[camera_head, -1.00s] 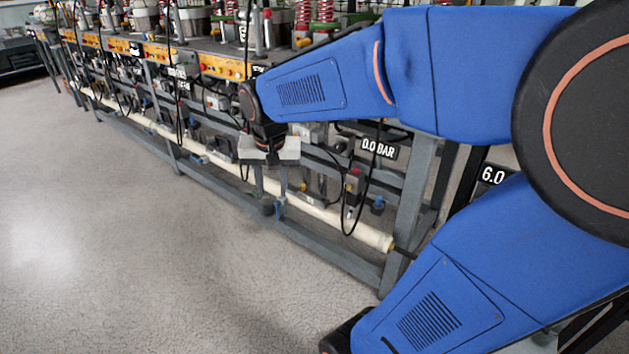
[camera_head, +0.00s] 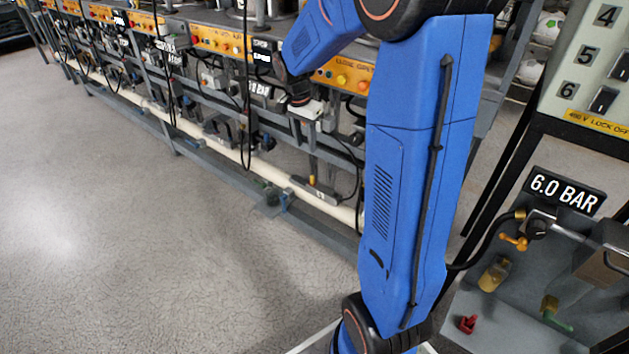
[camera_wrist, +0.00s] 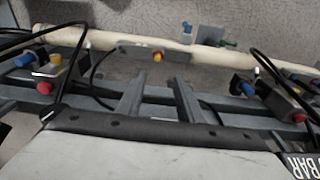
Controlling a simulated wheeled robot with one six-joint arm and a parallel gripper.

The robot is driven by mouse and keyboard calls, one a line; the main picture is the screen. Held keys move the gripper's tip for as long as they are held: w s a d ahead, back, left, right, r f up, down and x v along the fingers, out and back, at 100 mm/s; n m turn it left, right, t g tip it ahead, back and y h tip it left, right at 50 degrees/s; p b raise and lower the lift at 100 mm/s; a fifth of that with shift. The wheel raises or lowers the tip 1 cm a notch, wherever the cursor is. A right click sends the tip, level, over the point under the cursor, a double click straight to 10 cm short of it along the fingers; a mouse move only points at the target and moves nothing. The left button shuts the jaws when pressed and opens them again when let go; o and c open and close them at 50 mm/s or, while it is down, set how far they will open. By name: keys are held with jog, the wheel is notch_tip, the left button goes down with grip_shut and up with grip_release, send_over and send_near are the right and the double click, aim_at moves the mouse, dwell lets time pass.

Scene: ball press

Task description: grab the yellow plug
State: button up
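A translucent yellow plug (camera_head: 494,275) stands on a grey shelf at the right in the head view, below the 6.0 BAR sign. A red plug (camera_head: 467,324) and a green plug (camera_head: 557,315) are near it on the same shelf. My gripper (camera_wrist: 158,82) is open; its two grey fingers stand apart with nothing between them in the wrist view. In the head view my gripper's pale body (camera_head: 307,110) is beside the machine bench, well left of the yellow plug, with my blue arm between them. The wrist view does not show this shelf.
The machine bench (camera_head: 215,35) with hanging black cables runs along the left and middle. A cream pipe (camera_head: 230,150) runs low along it. A brass valve (camera_head: 513,242) and hose sit by the yellow plug. The floor (camera_head: 120,240) at left is clear.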

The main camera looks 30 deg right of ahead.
send_over(312, 176)
jog(key=a, duration=0.1)
notch_tip(312, 176, down, 10)
jog(key=shift+a, duration=0.15)
jog(key=shift+s+d+f, duration=0.1)
jog(key=shift+d+f, duration=0.1)
jog(key=shift+f, duration=0.7)
jog(key=shift+d+f, duration=0.15)
jog(key=shift+f, duration=0.7)
jog(key=shift+s+d+f, duration=0.1)
jog(key=shift+d+f, duration=0.1)
jog(key=shift+f, duration=0.7)
grip_shut()
